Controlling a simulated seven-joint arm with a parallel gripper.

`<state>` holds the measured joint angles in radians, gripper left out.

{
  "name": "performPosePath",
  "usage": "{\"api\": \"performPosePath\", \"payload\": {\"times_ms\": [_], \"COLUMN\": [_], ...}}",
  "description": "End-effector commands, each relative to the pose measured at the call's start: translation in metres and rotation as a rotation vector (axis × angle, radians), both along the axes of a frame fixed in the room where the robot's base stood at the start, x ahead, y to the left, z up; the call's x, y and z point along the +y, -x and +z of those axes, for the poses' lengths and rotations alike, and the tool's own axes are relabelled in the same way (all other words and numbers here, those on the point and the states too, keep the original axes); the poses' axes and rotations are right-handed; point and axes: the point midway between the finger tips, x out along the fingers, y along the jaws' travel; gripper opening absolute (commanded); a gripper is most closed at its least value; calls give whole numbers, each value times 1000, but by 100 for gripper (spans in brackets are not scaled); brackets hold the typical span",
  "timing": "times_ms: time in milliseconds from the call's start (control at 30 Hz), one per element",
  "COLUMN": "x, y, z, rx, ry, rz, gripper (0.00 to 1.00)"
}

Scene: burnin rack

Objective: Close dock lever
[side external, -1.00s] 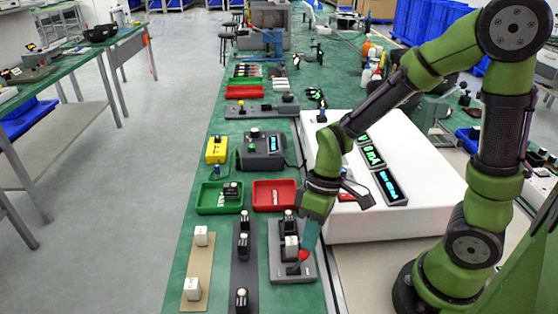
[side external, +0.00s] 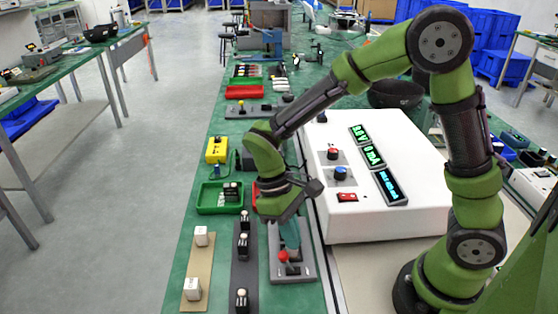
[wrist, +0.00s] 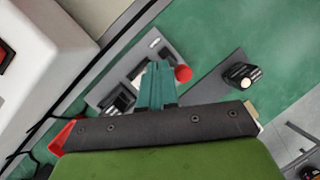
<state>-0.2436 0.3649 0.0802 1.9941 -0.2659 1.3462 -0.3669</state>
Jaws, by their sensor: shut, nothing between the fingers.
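The dock is a grey plate (side external: 306,268) at the front right of the green bench. Its lever has a red ball knob (side external: 283,256), near the plate's left side; the knob also shows in the wrist view (wrist: 183,74). My gripper (side external: 290,240) points down over the dock, its teal fingers shut and empty. The fingers are just right of the knob in the side view and close beside it in the wrist view (wrist: 156,85). I cannot tell whether they touch. My gripper hides most of the dock's middle and the module there in the side view.
A dark strip with black modules (side external: 242,270) and a tan strip with white blocks (side external: 200,265) lie left of the dock. A green tray (side external: 209,207) and a partly hidden red tray stand behind. A white instrument box (side external: 400,222) with displays bounds the right side.

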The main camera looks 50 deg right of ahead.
Motion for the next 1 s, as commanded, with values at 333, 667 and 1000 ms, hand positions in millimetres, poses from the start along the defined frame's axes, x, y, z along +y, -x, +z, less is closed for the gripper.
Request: {"api": "performPosePath", "payload": {"times_ms": [333,667,1000], "x": [0,0,4], "y": [0,0,-23], "z": [14,16,56], "rx": [-2,-2,-7], "ry": [-1,-2,-3], "rz": [1,0,0], "gripper": [0,0,0]}}
